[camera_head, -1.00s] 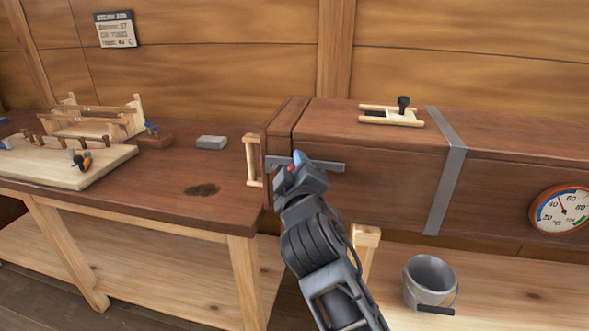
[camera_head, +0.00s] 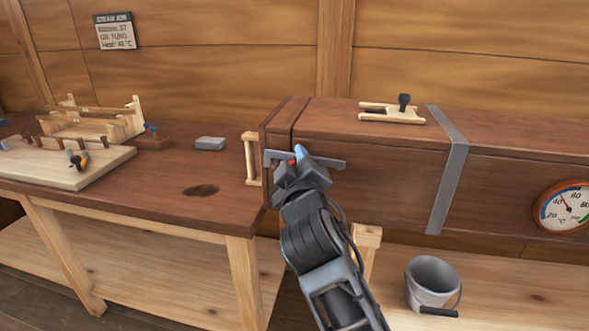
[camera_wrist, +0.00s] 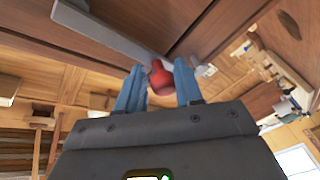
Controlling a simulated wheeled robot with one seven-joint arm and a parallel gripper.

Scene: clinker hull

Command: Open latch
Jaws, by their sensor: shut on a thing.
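The latch is a grey metal bar (camera_head: 332,163) across the left end of the long brown wooden box, over the seam of its end door (camera_head: 281,130). It lies nearly level in the head view. In the wrist view the bar (camera_wrist: 110,30) crosses the top, with a red knob (camera_wrist: 162,80) on it. My gripper (camera_wrist: 160,88) has its blue fingers on either side of this knob, shut on it. In the head view my gripper (camera_head: 297,156) is at the bar, and hides its middle and most of the knob.
A wooden handle (camera_head: 251,158) stands on the end door. A metal strap (camera_head: 448,185) and a dial gauge (camera_head: 564,207) are farther right. A bucket (camera_head: 433,283) stands below. The left workbench (camera_head: 110,185) holds a grey block (camera_head: 210,143) and wooden parts.

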